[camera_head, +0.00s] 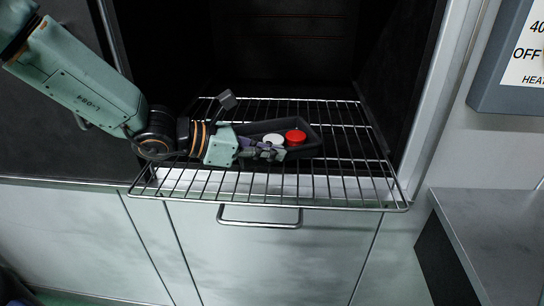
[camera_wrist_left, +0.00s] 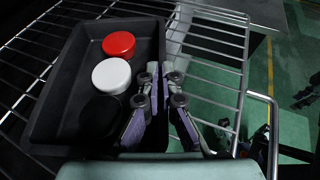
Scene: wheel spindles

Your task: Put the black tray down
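The black tray (camera_head: 313,137) is at the wire rack (camera_head: 350,178), inside the front of the open dark chamber. In the head view I cannot tell whether it rests on the wires or hangs just above them. It holds a red-topped item (camera_head: 295,137), a white-topped item (camera_head: 273,139) and a black round item (camera_wrist_left: 101,118). My left gripper (camera_wrist_left: 161,78) is at the tray's near long wall, one finger inside and one outside, closed on the wall. The fingers partly hide that wall in the head view. My right gripper is in neither view.
The rack sticks out of the chamber over a panel with a metal handle (camera_head: 260,223). A grey counter (camera_head: 497,235) stands at the right, below a wall sign (camera_head: 520,55). The rack is bare to the right of the tray.

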